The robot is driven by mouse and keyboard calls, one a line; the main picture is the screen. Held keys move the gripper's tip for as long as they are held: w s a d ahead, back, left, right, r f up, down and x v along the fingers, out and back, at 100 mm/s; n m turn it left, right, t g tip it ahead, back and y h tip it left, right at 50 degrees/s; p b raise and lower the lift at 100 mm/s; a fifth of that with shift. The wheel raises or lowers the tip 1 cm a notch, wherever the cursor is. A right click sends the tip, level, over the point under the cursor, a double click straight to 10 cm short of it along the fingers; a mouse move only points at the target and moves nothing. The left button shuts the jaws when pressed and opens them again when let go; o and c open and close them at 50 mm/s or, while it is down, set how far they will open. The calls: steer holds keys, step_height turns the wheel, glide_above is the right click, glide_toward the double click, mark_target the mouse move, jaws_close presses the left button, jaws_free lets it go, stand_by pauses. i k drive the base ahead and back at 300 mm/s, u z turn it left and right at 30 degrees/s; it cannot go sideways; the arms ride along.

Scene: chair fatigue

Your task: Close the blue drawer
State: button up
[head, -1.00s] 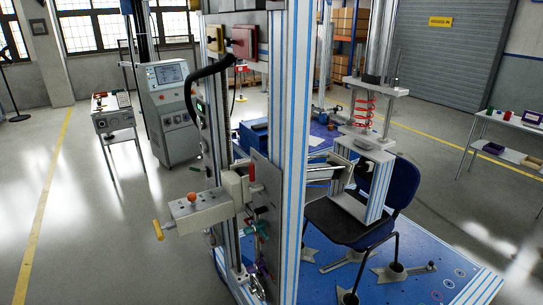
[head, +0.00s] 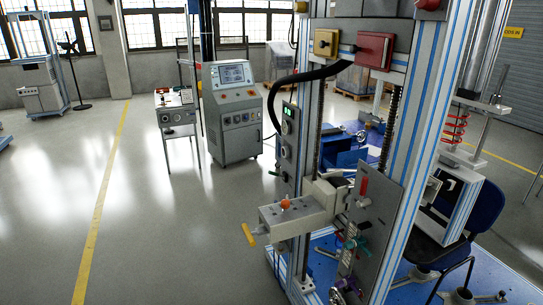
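I cannot make out a blue drawer for certain in the head view. A blue box-like unit (head: 343,152) shows behind the test rig, partly hidden by the rig's posts; I cannot tell whether it has a drawer or whether one is open. My gripper is not in view.
The tall test rig (head: 397,150) stands close at right on a blue platform, with a grey arm (head: 296,214) jutting left. A chair (head: 485,212) is at far right. A grey control cabinet (head: 233,117) and a small table (head: 176,115) stand behind. The left floor is clear.

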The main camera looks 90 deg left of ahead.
mark_target(334, 157)
steer(key=u, duration=0.25)
steer(key=i, duration=7.1)
steer(key=u, duration=2.4)
steer(key=i, duration=2.45)
steer(key=u, duration=0.05)
